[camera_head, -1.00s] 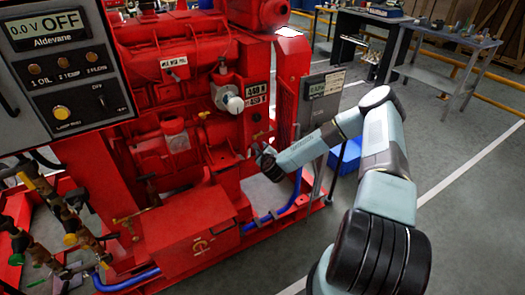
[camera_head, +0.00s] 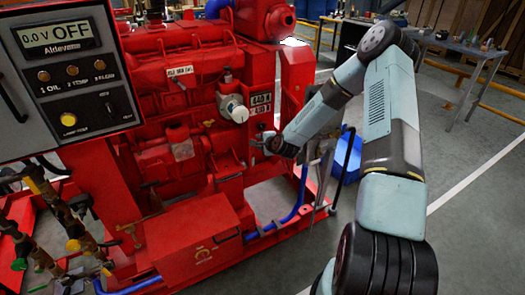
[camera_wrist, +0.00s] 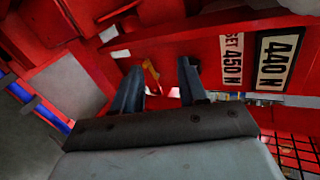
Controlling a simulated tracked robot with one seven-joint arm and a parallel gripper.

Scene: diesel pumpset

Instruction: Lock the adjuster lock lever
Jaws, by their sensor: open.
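A small brass-yellow lever (camera_wrist: 151,70), which may be the adjuster lock lever, shows in the wrist view against the red engine. It lies just beyond and between my fingertips, nearer the left finger; I cannot tell whether anything touches. My gripper (camera_wrist: 160,68) is open, with one dark finger on each side and nothing clearly held. In the head view, my gripper (camera_head: 262,146) is at the engine's right side, just below the 440 N plate (camera_head: 261,99). The lever is hidden or too small to make out there.
The red engine (camera_head: 150,75) fills the left, with a white round gauge (camera_head: 234,107) close above my gripper. The control panel (camera_head: 68,80) is at the upper left. A blue bin (camera_head: 350,157) is behind my arm. Open floor (camera_head: 470,235) lies to the right.

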